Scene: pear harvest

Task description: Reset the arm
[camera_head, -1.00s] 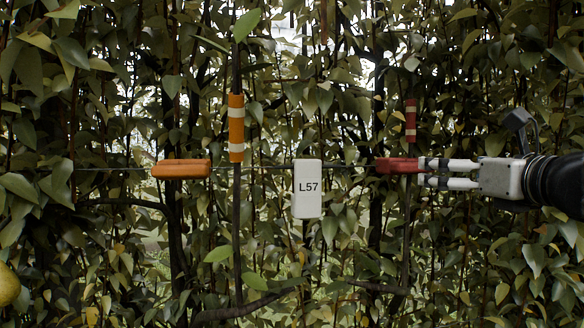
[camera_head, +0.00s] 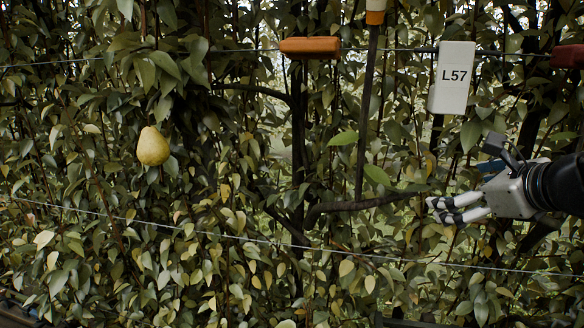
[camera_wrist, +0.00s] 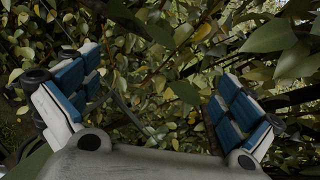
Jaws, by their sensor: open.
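My gripper (camera_head: 436,211) reaches in from the right in the head view, in front of the foliage, below the white L57 tag (camera_head: 452,78). In the wrist view its two blue-padded fingers stand wide apart (camera_wrist: 155,78) with only leaves beyond and nothing between them. A yellow pear (camera_head: 153,147) hangs among the leaves at the left of the head view, well away from my gripper.
An orange clip (camera_head: 310,47) and a red clip (camera_head: 567,56) sit along the upper wire. A lower wire (camera_head: 300,246) crosses the leaves. A branch (camera_head: 365,203) runs close left of my gripper. Dense foliage fills the background.

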